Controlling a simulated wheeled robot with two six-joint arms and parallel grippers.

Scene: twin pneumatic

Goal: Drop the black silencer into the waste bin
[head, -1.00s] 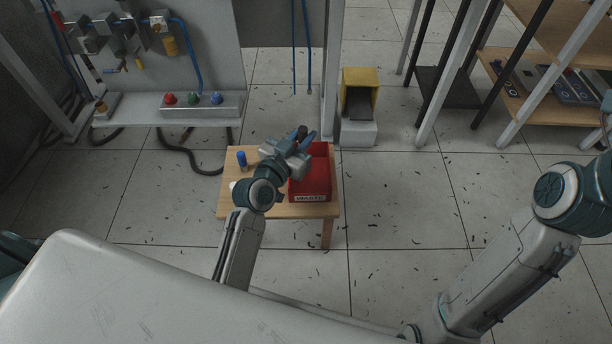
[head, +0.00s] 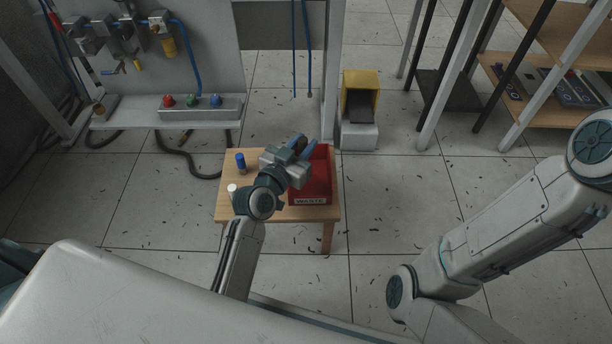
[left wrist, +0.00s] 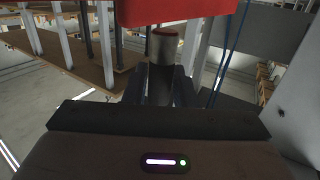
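The red waste bin (head: 318,188), labelled WASTE, stands on the right side of a small wooden table. My left gripper (head: 305,146) is over the bin's left and back part, hiding some of its opening. In the left wrist view a dark grey cylinder with a reddish-brown end (left wrist: 164,48), apparently the black silencer, stands between the two fingers (left wrist: 160,85), which look closed on it. The red bin (left wrist: 180,10) fills the top of that view, beyond the cylinder. My right arm reaches out past the right edge, so its gripper is out of sight.
A blue part (head: 240,163) and a white part (head: 232,188) stand on the table's left (head: 272,213). Behind are a panel with red, green and blue buttons (head: 200,106) and a yellow box (head: 360,88). Shelves (head: 540,92) stand at the right.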

